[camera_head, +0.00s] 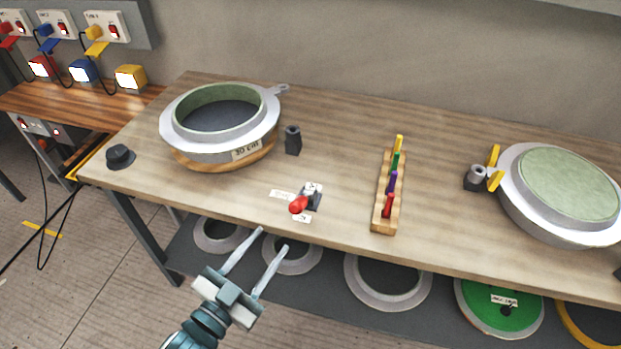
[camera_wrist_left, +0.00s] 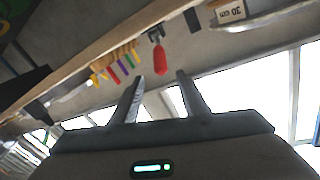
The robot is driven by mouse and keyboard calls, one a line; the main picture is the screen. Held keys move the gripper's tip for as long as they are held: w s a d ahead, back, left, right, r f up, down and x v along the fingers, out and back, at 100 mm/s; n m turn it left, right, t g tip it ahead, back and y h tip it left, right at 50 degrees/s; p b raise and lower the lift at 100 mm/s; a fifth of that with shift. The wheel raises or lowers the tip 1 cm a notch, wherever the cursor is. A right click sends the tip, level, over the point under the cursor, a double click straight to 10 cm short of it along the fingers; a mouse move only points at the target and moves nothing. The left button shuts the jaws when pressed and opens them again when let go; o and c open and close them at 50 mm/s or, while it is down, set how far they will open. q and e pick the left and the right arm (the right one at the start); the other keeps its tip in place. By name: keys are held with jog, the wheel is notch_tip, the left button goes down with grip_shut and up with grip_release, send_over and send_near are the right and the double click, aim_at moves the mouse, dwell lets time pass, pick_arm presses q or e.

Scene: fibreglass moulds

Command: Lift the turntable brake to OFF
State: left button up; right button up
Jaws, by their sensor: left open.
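The turntable brake lever has a red knob (camera_head: 298,205) on a small dark and metal base (camera_head: 312,195) near the front edge of the table. White labels lie beside it, too small to read. The red knob also shows in the left wrist view (camera_wrist_left: 161,62), ahead of my fingers and hanging past the table edge. My left gripper (camera_head: 270,246) is open and empty, in front of the table edge and apart from the lever. Its two fingers show in the left wrist view (camera_wrist_left: 156,80). A round mould labelled "30 cm" (camera_head: 178,140) sits on a wooden disc at the left. My right gripper is not in view.
A wooden rack (camera_head: 383,220) with several coloured tools stands right of the lever. A dark post (camera_head: 293,140) stands behind it. Another mould (camera_head: 515,205) with yellow clamps is at the right. Rings lie on the shelf below. The table between lever and rack is clear.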

aim_at(303, 199)
pick_arm(q)
jog(key=shift+f, duration=0.1)
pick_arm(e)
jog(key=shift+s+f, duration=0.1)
pick_arm(q)
jog(key=p+x, duration=0.3)
jog(key=x, duration=1.2)
jog(key=shift+w+d, duration=0.2)
jog(key=shift+x, duration=0.85)
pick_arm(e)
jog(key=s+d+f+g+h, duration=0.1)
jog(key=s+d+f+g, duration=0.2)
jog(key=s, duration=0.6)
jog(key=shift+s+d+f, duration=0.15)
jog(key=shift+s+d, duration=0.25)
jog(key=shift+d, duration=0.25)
pick_arm(q)
jog(key=shift+c, duration=0.6)
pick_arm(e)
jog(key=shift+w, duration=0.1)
pick_arm(q)
grip_shut()
